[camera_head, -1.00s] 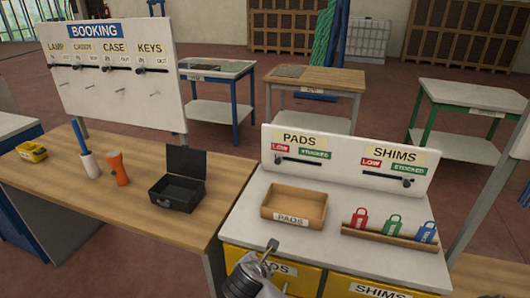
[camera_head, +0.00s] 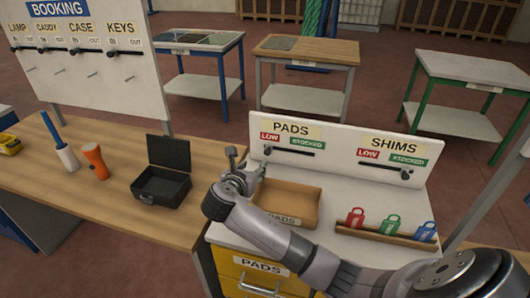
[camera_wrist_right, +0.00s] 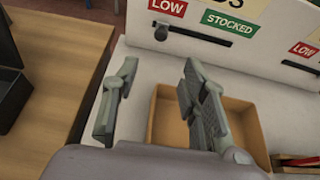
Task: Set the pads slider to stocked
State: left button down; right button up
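The pads slider (camera_head: 268,150) is a dark knob on a horizontal bar on the white board, under the PADS label. It sits at the left end, below the red LOW tag; the wrist view shows its knob (camera_wrist_right: 161,33) there too. The green STOCKED tag (camera_wrist_right: 230,22) is to its right. My right gripper (camera_head: 246,161) is in front of the board, left of the slider and over the back left of the pads tray. In the wrist view its fingers (camera_wrist_right: 157,85) are apart with nothing between them, short of the knob. My left gripper is out of view.
The wooden PADS tray (camera_head: 285,203) stands below the board and looks empty. The shims slider (camera_head: 405,174) is at the right of the board. A rack (camera_head: 385,237) with red, green and blue tags lies right. An open black case (camera_head: 162,185) stands left.

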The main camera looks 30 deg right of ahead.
aim_at(267, 153)
jog(key=p+x, duration=0.2)
jog(key=x, duration=0.9)
jog(key=shift+d+f, duration=0.1)
jog(key=shift+d, duration=0.15)
jog(key=shift+x, duration=1.2)
jog(key=shift+w+d+f, duration=0.25)
jog(key=shift+f, duration=0.05)
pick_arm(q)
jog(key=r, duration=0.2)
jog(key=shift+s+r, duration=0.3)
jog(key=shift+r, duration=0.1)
pick_arm(e)
jog(key=shift+c, duration=0.4)
grip_shut()
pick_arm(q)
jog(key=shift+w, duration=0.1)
